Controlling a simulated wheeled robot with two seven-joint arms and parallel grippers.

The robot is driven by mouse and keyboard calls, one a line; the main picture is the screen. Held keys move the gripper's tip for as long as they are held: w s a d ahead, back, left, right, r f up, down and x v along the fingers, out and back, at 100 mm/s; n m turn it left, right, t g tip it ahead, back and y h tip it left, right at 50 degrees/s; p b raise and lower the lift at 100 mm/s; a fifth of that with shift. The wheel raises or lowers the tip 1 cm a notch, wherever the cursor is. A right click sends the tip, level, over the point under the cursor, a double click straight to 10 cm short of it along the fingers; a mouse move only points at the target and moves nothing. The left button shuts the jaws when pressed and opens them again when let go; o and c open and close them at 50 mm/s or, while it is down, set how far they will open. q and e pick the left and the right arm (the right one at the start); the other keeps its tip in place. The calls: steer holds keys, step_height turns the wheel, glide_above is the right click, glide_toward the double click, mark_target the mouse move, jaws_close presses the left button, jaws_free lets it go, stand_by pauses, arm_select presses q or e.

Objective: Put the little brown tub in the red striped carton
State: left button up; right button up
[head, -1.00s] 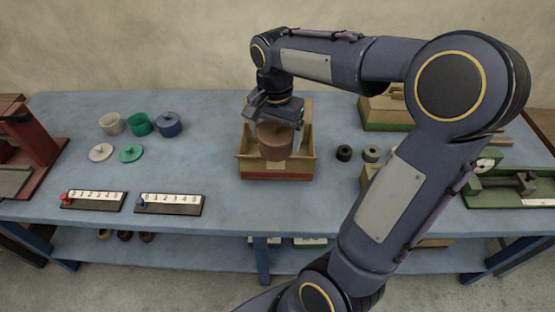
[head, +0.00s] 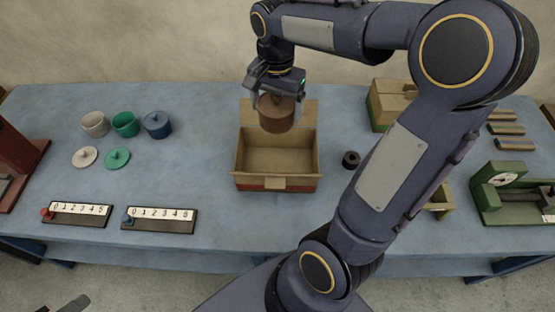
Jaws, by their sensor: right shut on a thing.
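The little brown tub (head: 276,115) hangs upright from my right gripper (head: 275,93), which is shut on its top. The red striped carton (head: 277,184) stands open on the table below, flaps spread, with a red band low on its front. In the picture the tub overlaps the carton's back flap and rear edge. The visible carton floor is empty. How high the tub is above the carton I cannot tell exactly. A small grey tip, perhaps my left gripper (head: 75,304), shows at the bottom left edge; its jaws cannot be made out.
Cream, green and blue tubs (head: 125,124) and two loose lids (head: 117,159) are on the left. Two numbered scales (head: 160,219) lie in front. A dark ring (head: 351,160) lies right of the carton. Another carton (head: 391,104) and a green device (head: 505,185) stand farther right.

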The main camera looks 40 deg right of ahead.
steer(key=shift+w+d+f+b, duration=0.25)
steer(key=shift+f+b, duration=0.1)
steer(key=shift+f, duration=0.2)
steer(key=shift+a+f, duration=0.1)
steer(key=shift+f, duration=0.2)
steer(key=shift+s+a+f+b, duration=0.2)
steer(key=shift+s+b, duration=0.05)
steer(key=shift+b, duration=0.1)
steer(key=shift+s+f, duration=0.1)
steer(key=shift+f, duration=0.25)
steer(key=f+b, duration=0.2)
steer(key=f, duration=0.1)
steer(key=shift+w+d, duration=0.1)
steer(key=shift+w, duration=0.1)
steer(key=shift+s+f+b, duration=0.1)
steer(key=shift+f+b, duration=0.3)
steer(key=shift+f, duration=0.25)
glide_above(277, 167)
steer(key=s+a, duration=0.2)
steer(key=s, duration=0.1)
step_height(277, 167, down, 18)
steer(key=shift+w+a, duration=0.15)
